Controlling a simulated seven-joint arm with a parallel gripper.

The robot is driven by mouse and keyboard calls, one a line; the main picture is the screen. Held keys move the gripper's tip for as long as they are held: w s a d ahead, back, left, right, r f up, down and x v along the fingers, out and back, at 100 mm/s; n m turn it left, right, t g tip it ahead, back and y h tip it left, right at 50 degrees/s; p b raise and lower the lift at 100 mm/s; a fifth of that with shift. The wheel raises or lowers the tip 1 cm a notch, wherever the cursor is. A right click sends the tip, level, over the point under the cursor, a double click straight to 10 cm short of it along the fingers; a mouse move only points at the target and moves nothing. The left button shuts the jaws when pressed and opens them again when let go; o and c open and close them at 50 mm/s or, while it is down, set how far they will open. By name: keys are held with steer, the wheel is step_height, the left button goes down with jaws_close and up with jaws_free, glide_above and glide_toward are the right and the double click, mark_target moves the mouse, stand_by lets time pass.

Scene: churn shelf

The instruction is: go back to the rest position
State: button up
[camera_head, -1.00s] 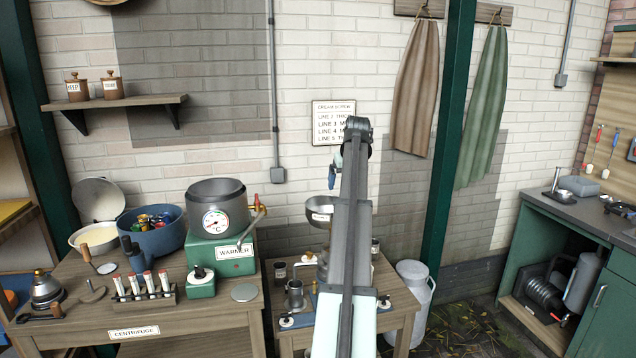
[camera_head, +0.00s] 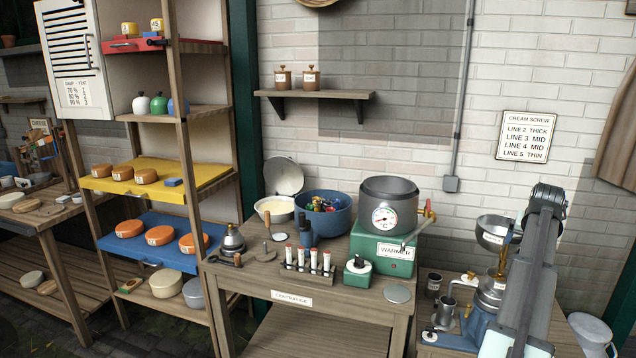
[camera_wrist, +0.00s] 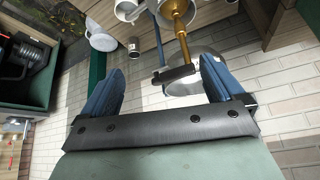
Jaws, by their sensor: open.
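My gripper (camera_wrist: 163,95) shows in the wrist view with its two blue fingers spread wide and nothing between them. Beyond the fingers are a brass spout (camera_wrist: 181,35) and a metal bowl (camera_wrist: 197,62). In the head view my arm rises at the right over the small separator table, and my gripper is hidden behind the arm. The metal bowl (camera_head: 494,236) stands left of the arm, above the cream separator (camera_head: 488,298), which the arm partly covers.
A wooden bench (camera_head: 262,290) holds a green warmer (camera_head: 384,250), a blue tub (camera_head: 323,214) and a rack of tubes (camera_head: 307,268). Shelves with cheeses on a yellow tray (camera_head: 160,178) stand left.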

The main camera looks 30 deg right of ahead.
steer(key=w+a+f+n+g+y, duration=0.1)
steer(key=w+a+f, duration=0.1)
steer(key=a+f, duration=0.8)
steer(key=w+a+f+n+y, duration=0.1)
steer(key=w+a+f, duration=0.2)
steer(key=a+f, duration=0.7)
steer(key=w+a+f+g+y, duration=0.15)
steer(key=a+f, duration=0.35)
steer(key=f, duration=1)
steer(key=s+a+f+n+g+y, duration=0.1)
steer(key=a+f, duration=0.5)
steer(key=a, duration=0.3)
steer(key=a+f+n+y, duration=0.1)
steer(key=a+f+n, duration=0.1)
steer(key=a+f, duration=0.6)
steer(key=s+a+f+n+g, duration=0.2)
steer(key=s+a+f, duration=0.2)
steer(key=s+a, duration=0.3)
steer(key=s+a+f+n+g, duration=0.2)
steer(key=s+a+f, duration=0.3)
steer(key=a, duration=0.9)
steer(key=s+a+f+n+g, duration=0.2)
steer(key=s+a+f, duration=0.3)
steer(key=s+a, duration=0.3)
steer(key=shift+s+a+f+n, duration=0.15)
steer(key=shift+s+a+n, duration=0.4)
steer(key=shift+a, duration=1)
steer(key=shift+w+g+h, duration=0.15)
steer(key=shift+g+h, duration=0.1)
